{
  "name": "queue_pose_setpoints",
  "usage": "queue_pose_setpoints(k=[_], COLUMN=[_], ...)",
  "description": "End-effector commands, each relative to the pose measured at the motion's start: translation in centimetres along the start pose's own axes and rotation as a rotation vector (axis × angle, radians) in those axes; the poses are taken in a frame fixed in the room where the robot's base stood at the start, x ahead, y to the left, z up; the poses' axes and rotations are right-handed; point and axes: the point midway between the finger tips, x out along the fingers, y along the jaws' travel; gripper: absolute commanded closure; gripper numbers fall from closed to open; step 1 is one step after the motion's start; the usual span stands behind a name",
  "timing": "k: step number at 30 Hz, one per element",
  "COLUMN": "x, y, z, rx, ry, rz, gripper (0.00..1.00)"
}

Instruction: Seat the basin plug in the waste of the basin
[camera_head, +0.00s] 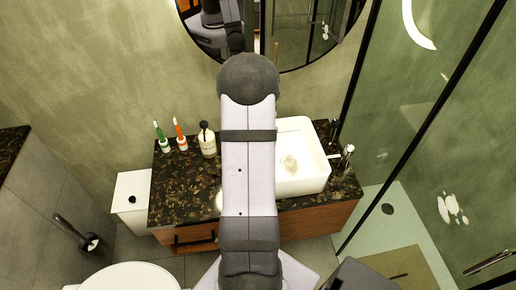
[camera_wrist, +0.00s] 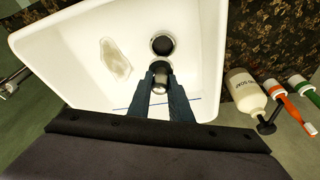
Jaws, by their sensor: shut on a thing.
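The white basin (camera_head: 307,140) sits on the dark speckled counter in the head view, partly hidden by my arm. In the wrist view the basin (camera_wrist: 75,62) fills the upper middle. Its waste (camera_wrist: 162,45) is a round dark hole with a pale rim. My gripper (camera_wrist: 160,76) is shut on the small metallic basin plug (camera_wrist: 161,80), held between the fingertips. In the picture the plug is just below the waste and appears apart from it; its height above the basin floor is hard to tell. My gripper is hidden in the head view.
A beige patch (camera_wrist: 115,58) lies on the basin floor. A soap bottle (camera_wrist: 245,90), an orange toothbrush (camera_wrist: 283,100) and a green one (camera_head: 161,136) stand on the counter (camera_head: 180,185) beside the basin. The tap (camera_head: 346,155) is at the basin's right, near the glass screen.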

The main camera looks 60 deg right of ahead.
Motion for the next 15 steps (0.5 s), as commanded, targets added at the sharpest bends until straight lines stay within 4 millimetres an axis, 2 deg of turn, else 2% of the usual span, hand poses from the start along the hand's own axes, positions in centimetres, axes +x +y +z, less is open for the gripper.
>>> queue_pose_setpoints(k=[15], x=[5.2], y=[0.0], z=[1.6], rx=[0.001], ry=[0.0], rz=[0.0], gripper=[1.0])
